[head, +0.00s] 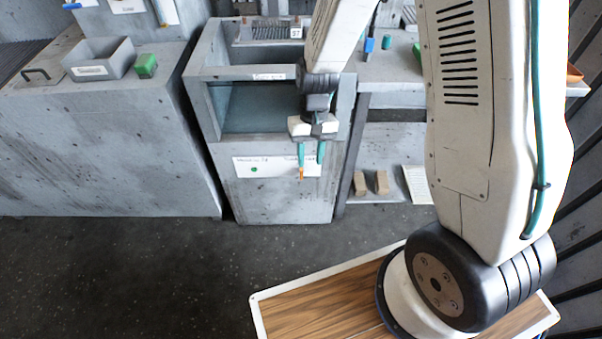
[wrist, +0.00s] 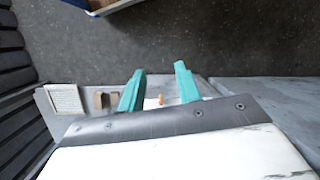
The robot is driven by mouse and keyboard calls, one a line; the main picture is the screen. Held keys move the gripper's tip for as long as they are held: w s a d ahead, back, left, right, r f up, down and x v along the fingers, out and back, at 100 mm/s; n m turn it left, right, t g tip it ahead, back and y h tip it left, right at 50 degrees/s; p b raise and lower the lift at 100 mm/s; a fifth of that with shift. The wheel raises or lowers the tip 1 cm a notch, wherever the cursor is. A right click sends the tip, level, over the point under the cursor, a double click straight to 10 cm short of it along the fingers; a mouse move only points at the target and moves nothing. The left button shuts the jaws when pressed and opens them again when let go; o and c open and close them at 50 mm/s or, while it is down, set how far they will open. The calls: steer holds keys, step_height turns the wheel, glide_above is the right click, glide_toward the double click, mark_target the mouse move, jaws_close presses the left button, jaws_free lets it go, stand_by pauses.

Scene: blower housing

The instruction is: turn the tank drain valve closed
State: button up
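The grey tank (head: 285,190) stands at the middle in the head view, with a glass front and a white label panel (head: 245,165) below it. A small orange piece, apparently the drain valve handle (head: 301,173), shows at the panel by my left fingertip. It also shows in the wrist view as a small orange handle (wrist: 161,99), between the fingers in the picture. My gripper (head: 311,162) points down in front of the panel, with its two teal fingers apart. In the wrist view the gripper (wrist: 160,70) is open. I cannot tell whether a finger touches the handle; the valve body is hidden.
A grey cabinet (head: 110,140) with a bin (head: 98,60) and a green block (head: 145,66) stands left.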

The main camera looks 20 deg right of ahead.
steer(key=w+f+m+t, duration=0.1)
steer(key=w+f, duration=0.3)
steer(key=f, duration=1)
steer(key=m+t+h, duration=0.2)
steer(key=t+h, duration=0.1)
steer(key=t, duration=0.3)
glide_toward(301, 171)
steer(key=x, duration=0.5)
steer(key=shift+d, duration=0.15)
steer(key=x, duration=0.7)
steer(key=shift+w+f, duration=0.1)
steer(key=shift+f, duration=0.2)
jaws_close()
